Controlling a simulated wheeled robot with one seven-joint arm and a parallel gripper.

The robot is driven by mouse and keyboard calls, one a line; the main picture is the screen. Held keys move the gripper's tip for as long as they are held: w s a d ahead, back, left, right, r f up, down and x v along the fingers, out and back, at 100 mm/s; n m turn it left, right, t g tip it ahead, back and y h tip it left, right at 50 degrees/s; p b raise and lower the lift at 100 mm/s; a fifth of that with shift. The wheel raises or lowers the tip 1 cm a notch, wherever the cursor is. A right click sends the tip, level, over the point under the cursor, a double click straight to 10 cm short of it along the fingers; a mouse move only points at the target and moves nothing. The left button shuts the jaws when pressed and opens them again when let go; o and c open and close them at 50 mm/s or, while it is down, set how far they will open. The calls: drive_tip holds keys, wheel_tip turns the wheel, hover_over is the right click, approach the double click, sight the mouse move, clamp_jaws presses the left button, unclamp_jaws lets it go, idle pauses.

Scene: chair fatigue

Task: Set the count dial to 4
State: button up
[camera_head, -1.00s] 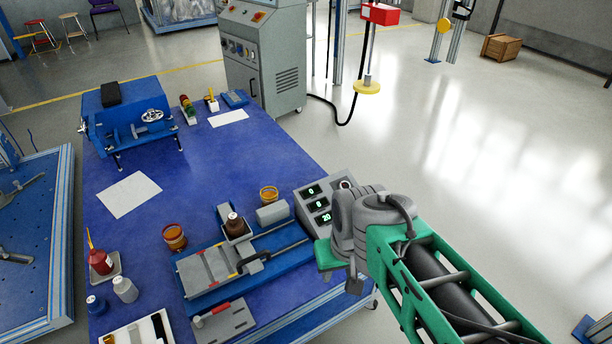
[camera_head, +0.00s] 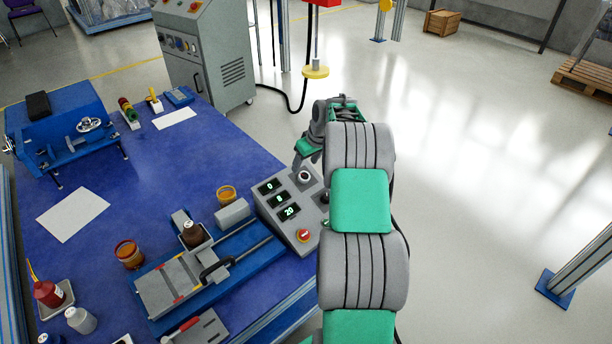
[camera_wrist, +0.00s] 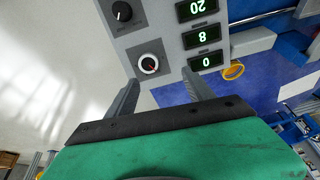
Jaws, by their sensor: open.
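A grey control box (camera_head: 284,203) stands at the right edge of the blue table. Its three green displays read 0 (camera_head: 269,187), 8 (camera_head: 279,198) and 20 (camera_head: 289,211). A white-ringed dial (camera_wrist: 149,65) with a dark face and a red mark sits at the box's far end, nearest the 0 display. A black knob (camera_wrist: 122,12) is beside it on the panel. The labels are too small to read. My gripper (camera_wrist: 161,77) is open and empty, its fingertips just short of the white-ringed dial and on either side of it. In the head view it hangs by the box's far end.
Open floor lies to the right.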

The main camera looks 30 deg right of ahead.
sight(305, 176)
drive_tip(key=w+f, duration=0.1)
drive_tip(key=f, duration=0.2)
drive_tip(key=w+d+f, duration=0.1)
drive_tip(key=f, duration=0.2)
drive_tip(key=w+d+f+b, duration=0.1)
drive_tip(key=f, duration=0.2)
drive_tip(key=shift+w, duration=0.15)
drive_tip(key=shift+c, duration=0.3)
clamp_jaws()
